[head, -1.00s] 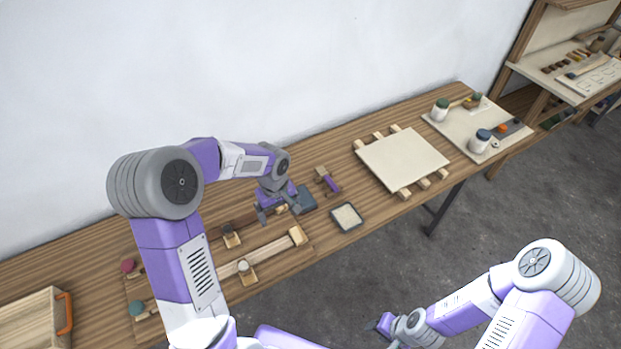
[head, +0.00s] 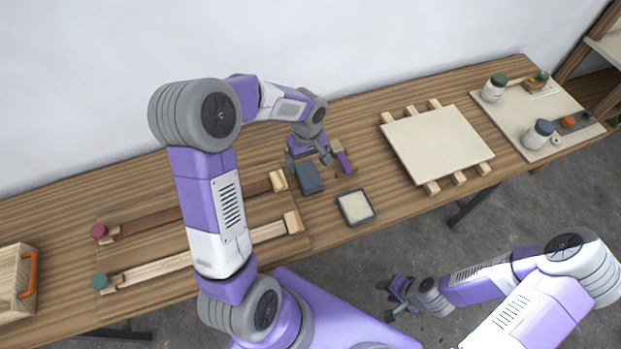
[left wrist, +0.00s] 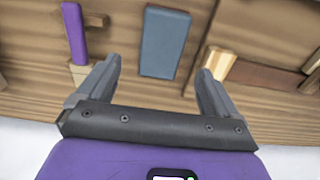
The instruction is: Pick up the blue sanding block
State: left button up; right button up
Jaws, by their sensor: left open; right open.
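The blue sanding block (head: 308,178) is a dark blue-grey slab lying flat on the wooden bench. In the left wrist view the block (left wrist: 164,42) lies between the lines of my two open fingers, a little beyond their tips. My left gripper (head: 310,162) is open and empty, at the block's far edge in the head view; it also shows in the left wrist view (left wrist: 158,85). I cannot tell its exact height above the bench. My right gripper (head: 388,300) is open and empty, low over the floor in front of the bench.
A purple-handled tool (head: 343,160) lies close right of the block. A shallow tray with a pale inside (head: 356,207) is nearer the front edge. Wooden bar clamps (head: 200,255) lie left. A pale board on strips (head: 437,145) lies right, with jars (head: 495,88) beyond.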

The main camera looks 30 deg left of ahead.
aim_at(308, 175)
pick_arm(q)
jog(key=shift+s+f, duration=0.2)
jog(key=shift+f, duration=0.7)
notch_tip(308, 175, down, 6)
jog(key=shift+d+r+b, duration=0.15)
jog(key=shift+r+b, duration=0.1)
jog(key=shift+b, duration=0.3)
jog(key=c, duration=1.1)
notch_tip(308, 175, up, 10)
jog(key=shift+r+p, duration=0.1)
jog(key=shift+p, duration=0.75)
jog(key=shift+c, duration=0.2)
